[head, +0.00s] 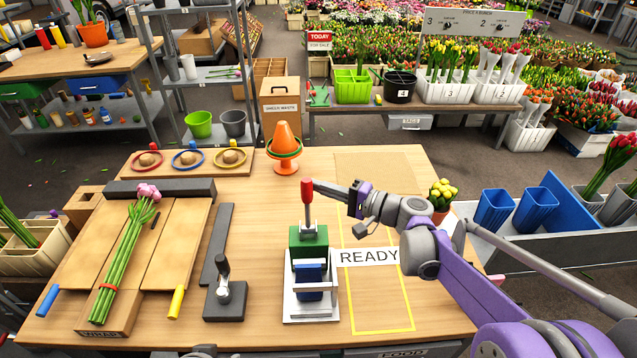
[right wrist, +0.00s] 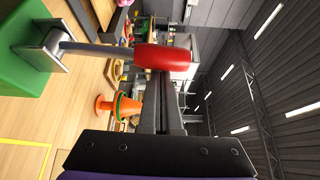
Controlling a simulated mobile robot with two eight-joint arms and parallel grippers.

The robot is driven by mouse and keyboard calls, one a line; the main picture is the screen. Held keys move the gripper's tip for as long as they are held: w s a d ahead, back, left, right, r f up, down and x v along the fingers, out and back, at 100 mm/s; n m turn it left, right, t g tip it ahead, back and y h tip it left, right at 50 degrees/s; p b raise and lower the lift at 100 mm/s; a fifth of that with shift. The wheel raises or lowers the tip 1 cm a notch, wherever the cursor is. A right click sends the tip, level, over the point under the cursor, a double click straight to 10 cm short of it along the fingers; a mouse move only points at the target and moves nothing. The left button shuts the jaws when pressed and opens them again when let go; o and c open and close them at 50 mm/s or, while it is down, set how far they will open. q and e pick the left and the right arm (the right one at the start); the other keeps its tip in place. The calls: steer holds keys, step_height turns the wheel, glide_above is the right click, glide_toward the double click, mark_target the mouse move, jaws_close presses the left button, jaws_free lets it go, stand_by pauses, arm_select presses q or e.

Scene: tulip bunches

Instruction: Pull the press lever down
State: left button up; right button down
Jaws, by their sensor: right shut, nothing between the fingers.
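The press (head: 309,262) has a green body, a blue front part and a white base, and stands on the wooden table. Its lever (head: 307,207) stands upright with a red grip on top. In the right wrist view the red grip (right wrist: 164,58) lies across the picture at the end of a grey rod, beside the green body (right wrist: 28,50). My right gripper (head: 322,187) comes in from the right, shut and empty, its tips at the red grip. In the wrist view its dark fingers (right wrist: 166,100) end right at the grip; I cannot tell whether they touch. My left gripper is not in view.
A "READY" label (head: 369,257) and a yellow-outlined area (head: 385,310) are right of the press. A black hand tool (head: 224,285) and tulips (head: 125,255) on a wooden board are left. An orange cone (head: 286,145) stands behind; yellow flowers (head: 442,190) stand near my right arm.

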steer(key=s+n+y+b, duration=0.1)
steer(key=s+n+y, duration=0.1)
steer(key=s+n, duration=0.2)
steer(key=shift+s+f+t+b, duration=0.15)
steer(key=shift+s+t+b, duration=0.2)
steer(key=shift+s, duration=0.9)
